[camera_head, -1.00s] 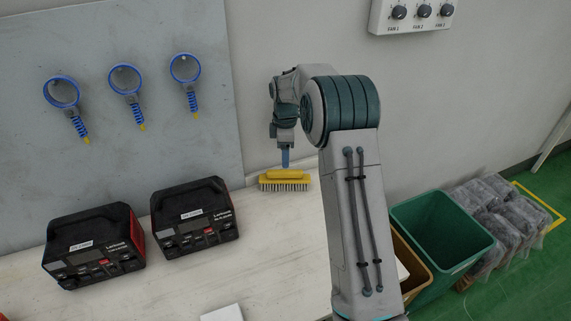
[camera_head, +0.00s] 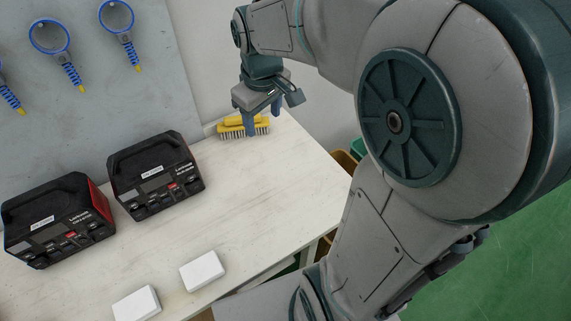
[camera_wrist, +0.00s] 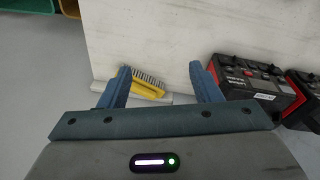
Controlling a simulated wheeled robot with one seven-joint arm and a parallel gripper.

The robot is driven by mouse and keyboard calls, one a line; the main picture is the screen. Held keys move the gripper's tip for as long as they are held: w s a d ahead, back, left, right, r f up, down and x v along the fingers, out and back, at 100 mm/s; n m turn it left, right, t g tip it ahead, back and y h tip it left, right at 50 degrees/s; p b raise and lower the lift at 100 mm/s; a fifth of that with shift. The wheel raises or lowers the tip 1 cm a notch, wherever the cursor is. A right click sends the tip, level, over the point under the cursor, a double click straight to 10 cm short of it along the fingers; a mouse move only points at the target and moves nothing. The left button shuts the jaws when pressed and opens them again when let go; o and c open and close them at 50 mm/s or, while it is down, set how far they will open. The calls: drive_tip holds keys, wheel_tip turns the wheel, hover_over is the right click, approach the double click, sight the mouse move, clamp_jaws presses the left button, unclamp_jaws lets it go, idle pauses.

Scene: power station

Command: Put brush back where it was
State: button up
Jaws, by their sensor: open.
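The yellow brush (camera_head: 243,126) with dark bristles lies on the white table (camera_head: 240,220), near its far right corner by the wall. My gripper (camera_head: 262,122) is open, with its blue fingers in front of and beside the brush in the head view. In the wrist view the brush (camera_wrist: 147,84) shows beyond the left finger, off centre, and the space between the fingertips (camera_wrist: 160,82) holds nothing gripped. Whether a finger touches the brush cannot be told.
Two black and red battery units (camera_head: 155,175) (camera_head: 58,220) stand on the table left of the brush. Two white blocks (camera_head: 202,270) (camera_head: 137,304) lie near the front edge. Blue ring tools (camera_head: 118,20) hang on the grey board. The middle of the table is clear.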

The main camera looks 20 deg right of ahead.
drive_tip(key=s+f+m, duration=0.2)
drive_tip(key=s+m, duration=0.3)
drive_tip(key=s, duration=0.7)
drive_tip(key=shift+s+f+t, duration=0.3)
drive_tip(key=shift+t, duration=0.1)
drive_tip(key=shift+r+p, duration=0.35)
